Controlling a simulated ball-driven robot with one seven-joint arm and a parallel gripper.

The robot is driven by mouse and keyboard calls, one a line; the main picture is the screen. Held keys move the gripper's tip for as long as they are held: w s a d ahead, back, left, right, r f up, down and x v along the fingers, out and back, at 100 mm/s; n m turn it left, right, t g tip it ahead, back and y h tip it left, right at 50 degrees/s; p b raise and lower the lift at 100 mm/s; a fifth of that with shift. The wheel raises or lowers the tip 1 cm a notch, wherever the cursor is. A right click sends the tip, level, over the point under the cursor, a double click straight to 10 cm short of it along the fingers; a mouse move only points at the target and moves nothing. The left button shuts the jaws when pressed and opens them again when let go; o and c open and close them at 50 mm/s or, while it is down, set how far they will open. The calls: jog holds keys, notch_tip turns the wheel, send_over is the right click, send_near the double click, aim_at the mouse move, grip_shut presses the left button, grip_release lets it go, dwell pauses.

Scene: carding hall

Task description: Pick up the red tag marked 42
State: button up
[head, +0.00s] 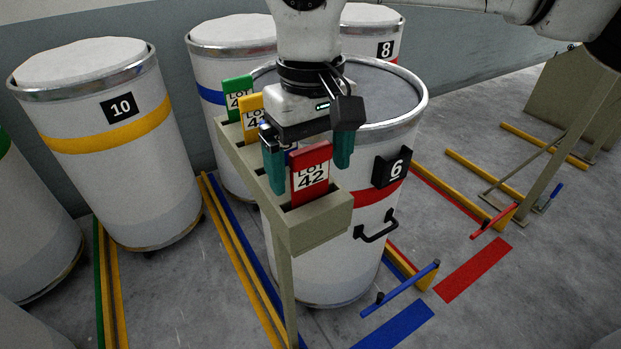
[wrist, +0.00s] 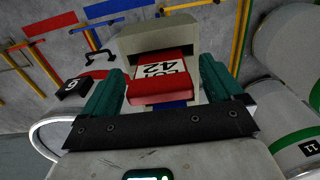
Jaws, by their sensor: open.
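The red tag marked LOT 42 (head: 310,174) stands upright in the front slot of a beige rack (head: 318,222) on a post. In the wrist view the red tag (wrist: 163,88) lies between my two teal fingers, with a gap showing on each side. My gripper (head: 309,160) is open and points down over the front of the rack, its fingers on either side of the tag. The tag's lower end is hidden in the slot.
A yellow tag (head: 252,118) and a green tag (head: 238,97) stand behind in the same rack. A white drum marked 6 (head: 330,265) is close beside the rack, with a black handle (head: 376,228). Drum 10 (head: 125,180) stands at left.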

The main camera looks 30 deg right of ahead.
jog(key=c, duration=1.1)
jog(key=shift+r, duration=0.1)
